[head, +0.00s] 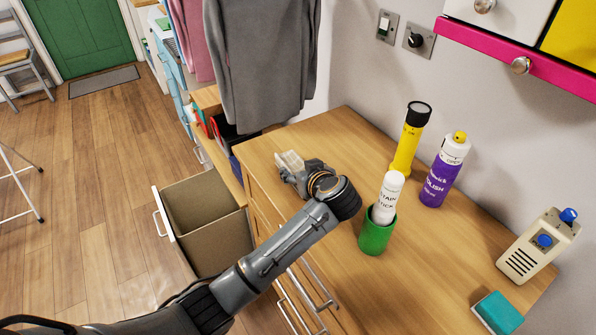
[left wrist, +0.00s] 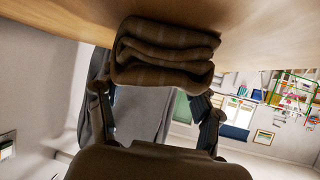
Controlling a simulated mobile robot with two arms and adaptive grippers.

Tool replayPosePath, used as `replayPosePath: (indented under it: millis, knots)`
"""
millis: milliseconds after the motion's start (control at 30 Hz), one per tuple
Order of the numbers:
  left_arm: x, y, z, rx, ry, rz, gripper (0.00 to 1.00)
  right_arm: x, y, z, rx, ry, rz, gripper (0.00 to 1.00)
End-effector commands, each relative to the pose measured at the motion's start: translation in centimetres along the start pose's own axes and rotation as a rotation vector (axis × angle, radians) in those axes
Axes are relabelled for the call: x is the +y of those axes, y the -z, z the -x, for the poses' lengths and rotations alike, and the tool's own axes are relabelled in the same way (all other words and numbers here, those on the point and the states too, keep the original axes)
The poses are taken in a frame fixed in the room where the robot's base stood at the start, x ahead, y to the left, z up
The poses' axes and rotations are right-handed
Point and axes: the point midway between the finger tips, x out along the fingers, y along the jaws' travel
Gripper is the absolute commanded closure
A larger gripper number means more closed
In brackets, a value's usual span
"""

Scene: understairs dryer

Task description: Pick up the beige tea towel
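The beige tea towel (head: 289,161) lies folded on the wooden worktop near its left edge, partly hidden by my left gripper. In the left wrist view, which is upside down, the towel (left wrist: 165,52) is a dark, layered fold against the worktop, ahead of my fingers. My left gripper (head: 297,177) is low over the worktop, right beside the towel. Its two fingers stand wide apart in the wrist view (left wrist: 155,103), with the towel roughly centred on the gap between them. I cannot tell whether they touch it. My right gripper is in neither view.
A green cup (head: 376,235) holding a white stain stick (head: 388,198) stands right of my gripper. Grey clothing (head: 262,60) hangs behind the towel.

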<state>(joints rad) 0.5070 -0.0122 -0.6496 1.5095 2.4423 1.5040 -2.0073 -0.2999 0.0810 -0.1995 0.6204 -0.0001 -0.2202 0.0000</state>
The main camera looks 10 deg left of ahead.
Motion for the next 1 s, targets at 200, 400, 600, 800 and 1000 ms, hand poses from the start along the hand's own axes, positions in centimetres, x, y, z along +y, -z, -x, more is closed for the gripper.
replayPosePath:
  millis: [200,400,600,800,1000]
  knots:
    - [0.0,-0.1,0.0,-0.001,0.001,-0.001,0.68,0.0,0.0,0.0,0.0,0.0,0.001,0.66]
    - [0.0,-0.1,0.0,-0.001,0.001,-0.001,0.68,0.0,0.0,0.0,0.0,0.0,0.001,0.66]
    - [0.0,0.9,0.5,-0.001,0.0,0.003,0.68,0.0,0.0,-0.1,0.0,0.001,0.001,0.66]
    - [-0.8,3.5,2.0,0.0,0.0,0.004,0.68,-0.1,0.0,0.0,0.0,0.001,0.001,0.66]
    - [-4.2,6.9,4.5,0.002,-0.001,0.007,0.68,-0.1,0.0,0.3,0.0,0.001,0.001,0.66]
